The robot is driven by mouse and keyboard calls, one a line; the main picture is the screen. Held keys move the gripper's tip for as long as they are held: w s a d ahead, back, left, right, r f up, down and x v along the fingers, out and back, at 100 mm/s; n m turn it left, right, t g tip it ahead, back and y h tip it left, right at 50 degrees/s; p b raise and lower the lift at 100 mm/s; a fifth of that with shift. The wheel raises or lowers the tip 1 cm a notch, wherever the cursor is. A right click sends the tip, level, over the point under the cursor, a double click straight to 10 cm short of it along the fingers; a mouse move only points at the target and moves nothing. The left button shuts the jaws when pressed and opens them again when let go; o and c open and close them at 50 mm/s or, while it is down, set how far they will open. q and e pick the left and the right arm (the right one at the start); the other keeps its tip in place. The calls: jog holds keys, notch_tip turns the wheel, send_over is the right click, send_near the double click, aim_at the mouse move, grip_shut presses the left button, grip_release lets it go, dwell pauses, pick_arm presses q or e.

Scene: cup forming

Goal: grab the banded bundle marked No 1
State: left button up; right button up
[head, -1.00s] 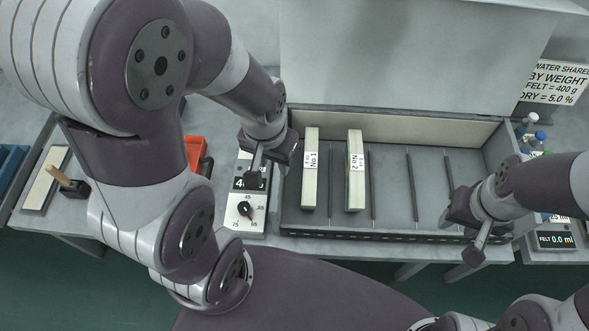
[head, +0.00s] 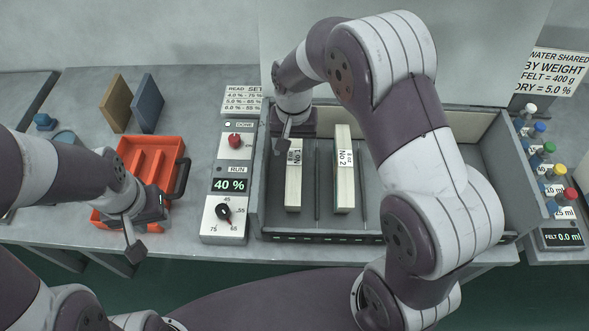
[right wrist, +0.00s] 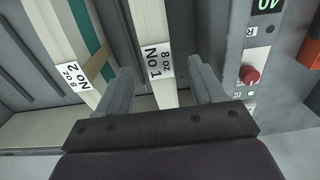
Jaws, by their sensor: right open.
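The bundle marked No 1 (head: 293,190) is a pale upright slab with a white label, standing in the left part of the grey slotted box (head: 385,237). My right gripper (head: 288,137) is over its far end in the head view. In the right wrist view, my right gripper (right wrist: 160,75) is open, one finger on each side of the No 1 bundle (right wrist: 150,25), with gaps showing; the fingertips' depth against it is hard to judge. My left gripper (head: 143,228) is at the orange tray's front right; its jaws are unclear.
The No 2 bundle (head: 344,190) stands to the right of No 1, with free room between. The control panel (head: 223,222) reading 40 % is left of the box. The orange tray (head: 170,148) is further left. Coloured bottles (head: 548,171) stand at the right.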

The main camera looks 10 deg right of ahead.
aim_at(294, 157)
notch_tip(294, 157, down, 5)
jog(key=shift+f+p, duration=0.15)
jog(key=shift+p, duration=0.4)
jog(key=shift+d+f, duration=0.15)
jog(key=shift+f, duration=0.25)
grip_shut()
jog(key=shift+r, duration=0.1)
